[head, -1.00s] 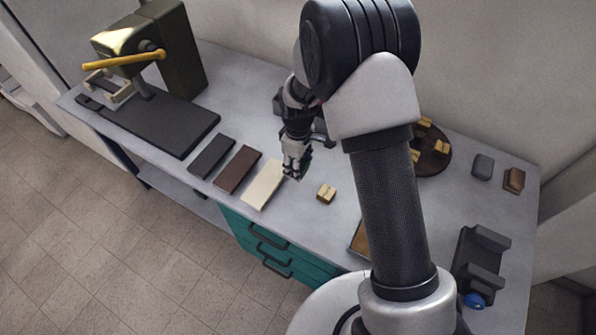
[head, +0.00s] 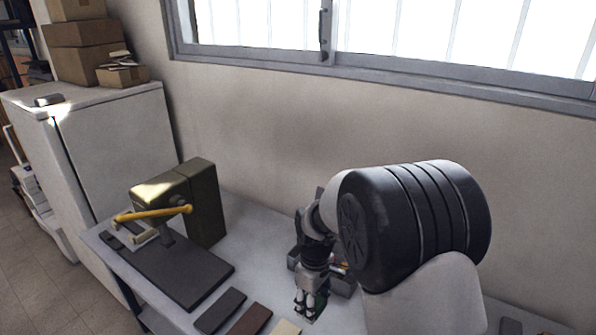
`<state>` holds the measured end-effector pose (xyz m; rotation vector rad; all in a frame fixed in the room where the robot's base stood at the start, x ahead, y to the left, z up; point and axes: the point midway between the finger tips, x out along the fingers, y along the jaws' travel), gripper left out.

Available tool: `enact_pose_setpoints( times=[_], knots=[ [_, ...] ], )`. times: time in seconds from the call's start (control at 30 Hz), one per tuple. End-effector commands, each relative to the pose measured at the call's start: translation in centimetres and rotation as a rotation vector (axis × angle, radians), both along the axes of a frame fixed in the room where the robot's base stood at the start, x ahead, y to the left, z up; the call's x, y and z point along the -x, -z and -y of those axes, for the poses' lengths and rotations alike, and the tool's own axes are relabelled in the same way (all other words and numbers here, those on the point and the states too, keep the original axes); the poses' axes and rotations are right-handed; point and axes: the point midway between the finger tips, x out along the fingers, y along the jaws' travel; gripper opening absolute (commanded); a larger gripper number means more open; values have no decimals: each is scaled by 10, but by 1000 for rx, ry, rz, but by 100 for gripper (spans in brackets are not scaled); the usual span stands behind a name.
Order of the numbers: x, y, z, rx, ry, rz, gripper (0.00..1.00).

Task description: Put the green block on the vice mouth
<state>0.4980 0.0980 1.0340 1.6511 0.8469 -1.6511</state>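My gripper (head: 310,304) points down over the bench, low in the middle of the view. A small dark green patch shows at its fingertips, which may be the green block. It is too small and too covered by the fingers to tell whether they grip it. A dark grey blocky thing (head: 341,284) stands just behind the gripper. It is mostly hidden by the gripper and my arm, and I cannot tell whether it is the vice. No vice mouth shows clearly.
A dark green press with a yellow lever (head: 205,205) and a black base plate (head: 180,273) stands at the left. Grey (head: 221,311), brown (head: 250,320) and cream (head: 287,328) slabs lie along the front. A white cabinet (head: 118,150) and a wall with a window bound the back.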

Motion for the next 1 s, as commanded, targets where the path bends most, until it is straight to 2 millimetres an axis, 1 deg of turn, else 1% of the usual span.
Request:
enact_pose_setpoints(
  times=[0.07,0.17,0.3,0.4,0.5,0.63,1.0],
  knots=[
    [5,1,13,0,91,0,12],
    [17,4,35,1,285,0,12],
    [37,7,66,0,586,0,12],
    [50,9,82,0,762,0,12],
    [59,10,92,0,881,0,12],
    [64,10,97,-1,948,1,12],
    [64,10,97,0,950,0,12]
  ],
)
